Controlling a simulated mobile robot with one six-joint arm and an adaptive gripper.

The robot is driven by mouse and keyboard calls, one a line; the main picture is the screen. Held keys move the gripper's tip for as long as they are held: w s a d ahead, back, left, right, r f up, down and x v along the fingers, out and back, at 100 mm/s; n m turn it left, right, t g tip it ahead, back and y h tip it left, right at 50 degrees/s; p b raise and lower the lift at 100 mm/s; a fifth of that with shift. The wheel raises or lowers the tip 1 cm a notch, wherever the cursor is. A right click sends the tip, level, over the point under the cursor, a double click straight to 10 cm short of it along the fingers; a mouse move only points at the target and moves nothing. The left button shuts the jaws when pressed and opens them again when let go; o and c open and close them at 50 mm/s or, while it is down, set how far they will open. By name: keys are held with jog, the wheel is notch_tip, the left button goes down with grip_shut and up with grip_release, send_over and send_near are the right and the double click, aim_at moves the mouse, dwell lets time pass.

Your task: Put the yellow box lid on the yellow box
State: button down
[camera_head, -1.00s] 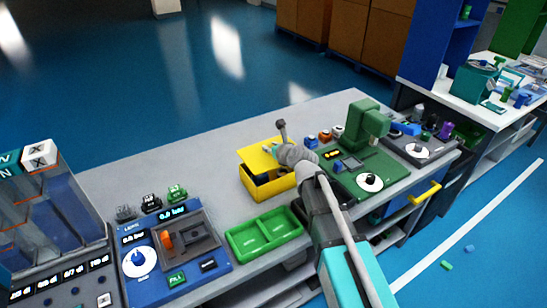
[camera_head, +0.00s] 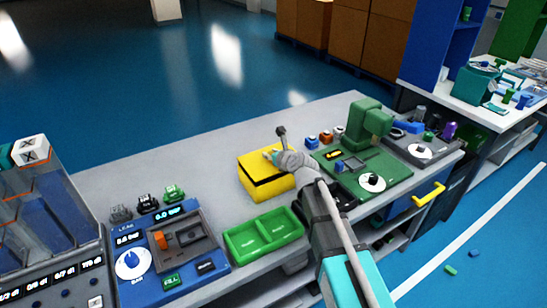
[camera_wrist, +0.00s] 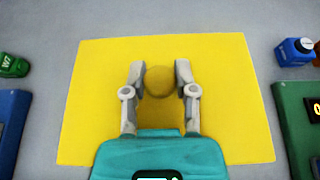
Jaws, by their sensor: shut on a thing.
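The yellow box (camera_head: 268,188) stands on the grey bench, left of the green station. The yellow lid (camera_head: 258,164) lies over its top, with a thin dark line between lid and box. In the wrist view the lid (camera_wrist: 105,90) fills the middle as a flat yellow sheet with a round knob (camera_wrist: 160,82). My gripper (camera_wrist: 160,80) is shut on the lid's knob, one finger on each side. In the head view my gripper (camera_head: 273,156) is over the lid's top. The box is hidden under the lid in the wrist view.
A green two-part tray (camera_head: 264,234) lies in front of the box. A blue panel with a dial (camera_head: 133,262) is at the left. A green station with a press (camera_head: 368,128) is at the right. Bare bench lies behind the box.

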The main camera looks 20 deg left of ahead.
jog(key=shift+f+b, duration=0.6)
jog(key=shift+f, duration=0.05)
jog(key=shift+c, duration=2)
grip_release()
jog(key=shift+r, duration=0.2)
jog(key=shift+r+p, duration=0.65)
jog(key=shift+p, duration=0.2)
jog(key=p+v, duration=0.4)
jog(key=v, duration=0.7)
jog(key=shift+s+d, duration=0.3)
jog(key=shift+d, duration=0.1)
